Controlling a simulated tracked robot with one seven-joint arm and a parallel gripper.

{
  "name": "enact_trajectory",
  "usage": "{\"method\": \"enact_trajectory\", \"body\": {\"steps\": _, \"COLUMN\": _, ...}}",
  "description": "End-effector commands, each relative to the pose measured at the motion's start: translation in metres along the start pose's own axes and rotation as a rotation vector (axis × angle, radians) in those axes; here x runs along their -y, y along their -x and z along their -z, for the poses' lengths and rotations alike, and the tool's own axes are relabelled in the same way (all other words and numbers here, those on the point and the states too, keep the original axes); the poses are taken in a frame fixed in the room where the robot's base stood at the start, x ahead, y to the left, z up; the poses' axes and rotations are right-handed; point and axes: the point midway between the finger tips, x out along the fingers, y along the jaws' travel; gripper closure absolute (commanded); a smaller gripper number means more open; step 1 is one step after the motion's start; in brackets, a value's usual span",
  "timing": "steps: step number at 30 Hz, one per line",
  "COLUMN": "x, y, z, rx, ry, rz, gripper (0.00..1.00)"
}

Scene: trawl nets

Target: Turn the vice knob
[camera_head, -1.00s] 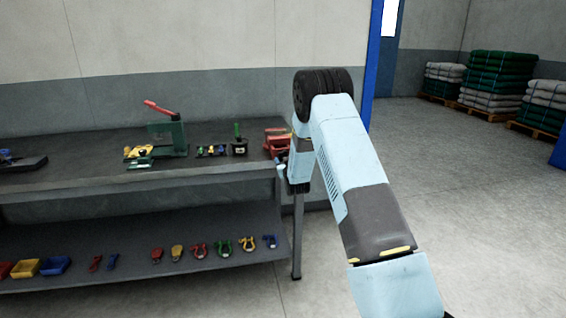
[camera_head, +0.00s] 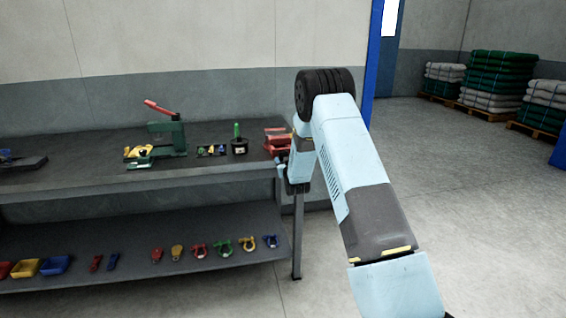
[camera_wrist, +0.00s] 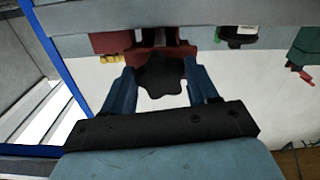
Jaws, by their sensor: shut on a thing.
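The red vice (camera_head: 276,136) sits at the right end of the workbench top, partly hidden behind my arm in the head view. In the wrist view the vice body (camera_wrist: 113,42) is at the top, with its dark lobed knob (camera_wrist: 160,76) facing me. My gripper (camera_wrist: 160,84) has one blue finger on each side of the knob and is shut on it. The contact itself is hard to make out. In the head view the knob and fingertips are hidden behind my wrist.
The workbench (camera_head: 80,180) also holds a green press with a red lever (camera_head: 168,135), small tools and a green-handled stamp (camera_head: 239,142) left of the vice. Shackles and bins lie on the lower shelf (camera_head: 130,270). The floor to the right is open.

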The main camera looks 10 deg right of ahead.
Motion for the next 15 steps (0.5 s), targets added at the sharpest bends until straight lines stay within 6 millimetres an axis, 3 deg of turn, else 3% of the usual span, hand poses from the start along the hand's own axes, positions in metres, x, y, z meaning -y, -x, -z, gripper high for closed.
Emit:
{"method": "enact_trajectory", "body": {"steps": 14, "x": 0.0011, "y": 0.0016, "z": -0.0040, "rx": 0.008, "ry": -0.003, "rz": 0.002, "gripper": 0.72}}
{"method": "enact_trajectory", "body": {"steps": 15, "x": 0.0011, "y": 0.0016, "z": -0.0040, "rx": 0.008, "ry": -0.003, "rz": 0.002, "gripper": 0.40}}
